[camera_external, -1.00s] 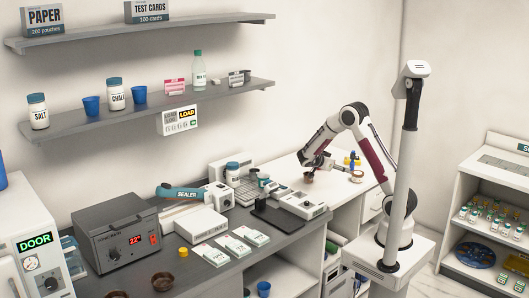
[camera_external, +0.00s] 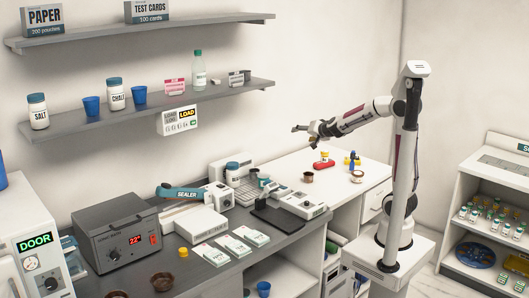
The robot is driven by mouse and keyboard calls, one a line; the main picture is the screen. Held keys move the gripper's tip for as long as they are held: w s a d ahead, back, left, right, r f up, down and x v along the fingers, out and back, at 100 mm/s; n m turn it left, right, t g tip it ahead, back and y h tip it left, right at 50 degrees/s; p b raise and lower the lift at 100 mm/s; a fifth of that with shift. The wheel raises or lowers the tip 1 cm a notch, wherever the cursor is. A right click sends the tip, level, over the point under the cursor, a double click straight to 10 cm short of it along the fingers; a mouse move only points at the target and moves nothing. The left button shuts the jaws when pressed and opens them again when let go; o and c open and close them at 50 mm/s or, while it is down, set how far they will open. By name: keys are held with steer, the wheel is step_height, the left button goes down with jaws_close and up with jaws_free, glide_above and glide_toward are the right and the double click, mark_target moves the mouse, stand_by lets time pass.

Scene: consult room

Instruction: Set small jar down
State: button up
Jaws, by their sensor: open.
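A small brown jar (camera_external: 308,176) stands upright on the white table (camera_external: 285,163), near its left end. My gripper (camera_external: 300,131) is raised well above the table, up and slightly left of the jar. It is open, points left, and is apart from everything. No object shows between its fingers.
A red item with a yellow part (camera_external: 323,162), a blue and yellow item (camera_external: 351,160) and a small round dish (camera_external: 357,177) are right of the jar. A white device (camera_external: 302,204) and a black pad (camera_external: 277,218) lie on the grey counter in front.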

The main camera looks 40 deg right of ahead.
steer(key=s+a+n+g+y, duration=0.2)
steer(key=s+a+n+y, duration=0.45)
steer(key=s, duration=0.85)
steer(key=s+d+f+n+g+h, duration=0.1)
steer(key=s+f+g, duration=0.1)
steer(key=s, duration=0.7)
steer(key=s+d+f+n+g+h, duration=0.1)
steer(key=s+f, duration=0.4)
steer(key=s, duration=0.5)
steer(key=shift+f+n+g+h, duration=0.2)
steer(key=shift+n+g+h, duration=0.45)
steer(key=shift+g, duration=0.45)
